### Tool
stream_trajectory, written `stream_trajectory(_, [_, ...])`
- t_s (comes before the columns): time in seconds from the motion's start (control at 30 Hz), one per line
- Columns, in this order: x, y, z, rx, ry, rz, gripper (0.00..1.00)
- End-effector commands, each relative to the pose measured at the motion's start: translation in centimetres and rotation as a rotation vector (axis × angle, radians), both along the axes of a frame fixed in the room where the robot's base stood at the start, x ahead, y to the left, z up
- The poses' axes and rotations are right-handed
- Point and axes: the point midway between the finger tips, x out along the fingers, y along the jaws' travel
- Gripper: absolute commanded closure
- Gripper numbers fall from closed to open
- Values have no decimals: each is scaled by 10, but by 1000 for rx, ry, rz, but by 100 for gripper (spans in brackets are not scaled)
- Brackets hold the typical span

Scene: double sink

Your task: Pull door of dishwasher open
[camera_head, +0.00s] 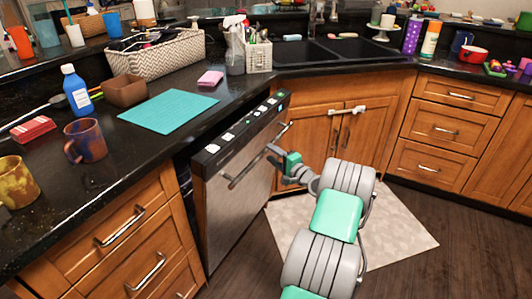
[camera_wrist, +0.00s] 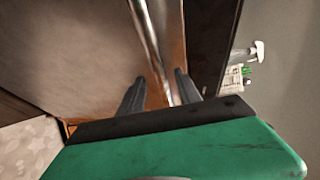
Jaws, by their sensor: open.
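The dishwasher door (camera_head: 238,183) is a steel panel under the black counter in the head view. Its dark top strip with white buttons stands out a little from the counter, and a dark gap shows at its left side, so it looks slightly ajar. A metal bar handle (camera_head: 258,157) runs across its upper front. My gripper (camera_head: 271,153) is at the right half of the handle. In the wrist view, the fingers of my gripper (camera_wrist: 159,77) are open, with the handle (camera_wrist: 152,38) running between them. Whether either finger touches the bar cannot be told.
Wooden drawers (camera_head: 130,240) flank the door on the left, and the sink cabinet (camera_head: 320,125) stands to its right. A pale mat (camera_head: 395,225) lies on the floor under my arm. Cups, a teal mat (camera_head: 170,111) and a basket (camera_head: 155,55) are on the counter.

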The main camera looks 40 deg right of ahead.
Motion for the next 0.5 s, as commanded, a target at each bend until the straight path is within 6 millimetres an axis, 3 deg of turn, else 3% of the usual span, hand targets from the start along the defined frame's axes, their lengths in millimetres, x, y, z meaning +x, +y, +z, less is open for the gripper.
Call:
stream_trajectory(0.2, [36, -1, -2, -4, 1, 2, 59])
stream_trajectory(0.5, [42, -1, -2, -3, 2, 1, 59])
